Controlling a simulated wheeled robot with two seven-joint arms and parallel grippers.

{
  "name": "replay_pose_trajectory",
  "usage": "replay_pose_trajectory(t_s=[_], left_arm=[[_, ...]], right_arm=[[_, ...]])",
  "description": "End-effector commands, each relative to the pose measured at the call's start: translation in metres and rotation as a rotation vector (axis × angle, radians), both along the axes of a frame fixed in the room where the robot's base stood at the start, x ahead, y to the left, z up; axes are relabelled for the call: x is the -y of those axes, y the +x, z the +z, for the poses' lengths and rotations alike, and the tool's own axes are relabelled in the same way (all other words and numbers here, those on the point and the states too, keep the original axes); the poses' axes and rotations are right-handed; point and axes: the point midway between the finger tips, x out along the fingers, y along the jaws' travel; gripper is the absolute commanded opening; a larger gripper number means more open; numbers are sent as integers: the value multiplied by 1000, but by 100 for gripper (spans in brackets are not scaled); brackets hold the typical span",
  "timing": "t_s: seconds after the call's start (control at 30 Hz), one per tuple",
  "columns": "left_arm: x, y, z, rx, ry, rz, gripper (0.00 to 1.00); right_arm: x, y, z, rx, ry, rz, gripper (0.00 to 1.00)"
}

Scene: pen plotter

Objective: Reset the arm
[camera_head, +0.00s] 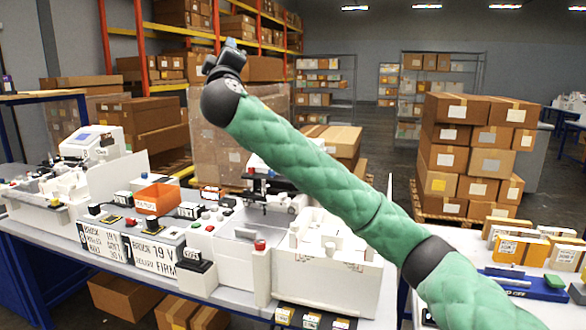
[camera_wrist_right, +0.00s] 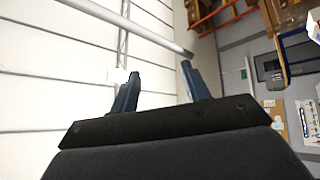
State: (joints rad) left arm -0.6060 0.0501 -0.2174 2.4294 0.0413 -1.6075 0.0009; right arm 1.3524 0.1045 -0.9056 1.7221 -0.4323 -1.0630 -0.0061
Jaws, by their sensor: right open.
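My right arm, in a green padded sleeve, comes in from the lower right in the head view and reaches up to the left across the picture. My right gripper (camera_head: 228,50) is raised high above the bench and seen small at the arm's end. In the right wrist view the same gripper (camera_wrist_right: 160,82) has its two dark fingers apart with nothing between them. Ceiling and walls show beyond the fingers. The pen plotter machine (camera_head: 325,285) stands on the bench below the arm, partly hidden by it. My left gripper is not in view.
A long bench carries white machines, an orange bin (camera_head: 157,199) and a control panel with buttons. A right-hand table holds small boxes and a blue tray (camera_head: 522,284). Stacked cartons (camera_head: 470,150) and shelving stand behind. The air around the raised gripper looks free.

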Motion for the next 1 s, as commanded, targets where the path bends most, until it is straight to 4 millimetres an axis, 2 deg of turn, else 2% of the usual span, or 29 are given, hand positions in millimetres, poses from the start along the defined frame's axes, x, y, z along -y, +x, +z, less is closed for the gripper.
replay_pose_trajectory(t_s=[0.03,0.47,0.7,1.0], left_arm=[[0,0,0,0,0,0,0],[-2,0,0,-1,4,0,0],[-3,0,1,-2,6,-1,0],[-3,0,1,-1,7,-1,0]], right_arm=[[10,-3,-20,-65,44,4,47],[84,-32,-173,-537,303,20,47],[119,-58,-255,-744,398,32,47],[158,-96,-350,-947,499,49,47]])
